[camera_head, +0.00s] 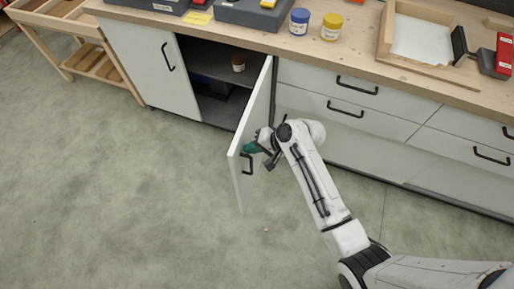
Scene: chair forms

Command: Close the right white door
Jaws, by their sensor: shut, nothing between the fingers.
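The right white door (250,130) stands wide open, swung out from the cabinet toward the room. Its black handle (247,164) is on the face turned to my arm. My gripper (252,148) is at the outer part of this door, close to the handle, with a green part at its end. My wrist partly covers the door. I cannot tell from this view whether the gripper touches the door. The gripper is shut and holds nothing. The left white door (150,68) with its black handle is closed.
The open cabinet (215,65) has dark shelves with a small brown jar (238,63). White drawers (345,100) are right of the door. The wooden worktop (350,50) carries jars and trays. A wooden rack (80,40) stands at left. The floor (120,190) before the cabinet is clear.

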